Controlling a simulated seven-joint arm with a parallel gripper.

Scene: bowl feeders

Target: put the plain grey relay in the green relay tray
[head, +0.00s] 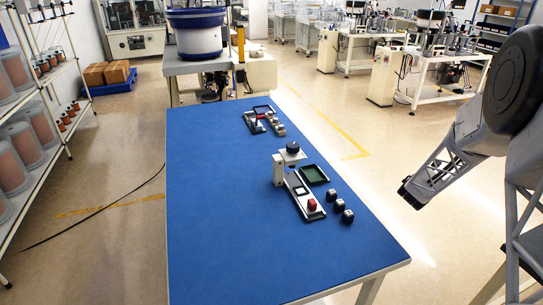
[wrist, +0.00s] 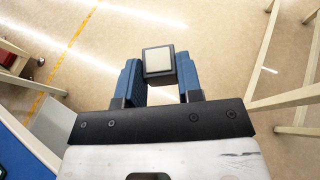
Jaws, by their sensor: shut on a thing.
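My gripper (wrist: 161,80) is shut on a relay (wrist: 158,60) with a plain pale grey face and dark edges, held between the blue fingers in the wrist view. Only that face and its near edge show. In the head view my gripper (head: 410,196) hangs over the floor to the right of the blue table, and the held relay cannot be made out. The green relay tray (head: 314,175) lies on the table beside the nearer press, well to the left of my gripper. It looks empty.
A press with a dark knob (head: 293,148) stands beside the tray, with a red block (head: 312,205) on its base. A similar station (head: 254,122) is farther back. The near part of the blue table (head: 240,235) is clear.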

